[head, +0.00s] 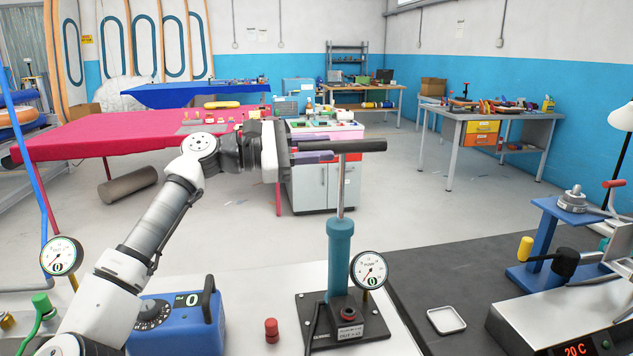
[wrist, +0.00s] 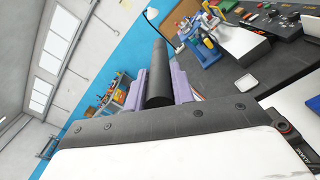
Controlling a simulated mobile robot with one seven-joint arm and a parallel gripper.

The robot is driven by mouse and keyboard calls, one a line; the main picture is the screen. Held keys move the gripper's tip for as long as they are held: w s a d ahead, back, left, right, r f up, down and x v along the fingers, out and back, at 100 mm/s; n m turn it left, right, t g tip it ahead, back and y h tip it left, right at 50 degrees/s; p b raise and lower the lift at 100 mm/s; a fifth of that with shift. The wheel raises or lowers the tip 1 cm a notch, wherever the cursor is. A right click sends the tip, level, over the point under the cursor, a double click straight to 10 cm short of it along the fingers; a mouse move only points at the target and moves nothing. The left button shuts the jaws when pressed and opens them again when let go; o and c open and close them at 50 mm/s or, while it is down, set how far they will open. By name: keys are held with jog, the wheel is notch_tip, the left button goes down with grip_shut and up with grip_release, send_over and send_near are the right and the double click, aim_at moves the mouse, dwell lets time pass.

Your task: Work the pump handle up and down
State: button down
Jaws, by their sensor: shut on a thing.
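The pump has a teal barrel (head: 339,255) on a black base (head: 343,322), with a gauge (head: 369,270) at its right. Its silver rod stands well out of the barrel, up to a black crossbar handle (head: 360,146). My gripper (head: 314,152) comes from the left, with its purple fingers around the left part of the handle. In the wrist view the handle (wrist: 160,75) lies between the two purple fingers (wrist: 168,88), and my gripper is shut on it. The handle's left end is hidden by the fingers.
A blue box with a dial (head: 178,322) and a red cap (head: 271,329) stand left of the pump. A small white tray (head: 446,320) and a blue press (head: 560,235) are to the right. A white cabinet (head: 318,188) stands behind. The space above the handle is clear.

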jog(key=shift+r, duration=0.95)
jog(key=shift+a, duration=0.1)
jog(key=c, duration=1.2)
grip_release()
jog(key=shift+f, duration=0.1)
jog(key=shift+a, duration=0.4)
jog(key=s+a+b, duration=0.1)
jog(key=a, duration=0.7)
jog(key=s+a+b, duration=0.1)
jog(key=a, duration=0.3)
jog(key=shift+s+a+b, duration=0.3)
jog(key=shift+s+a, duration=0.05)
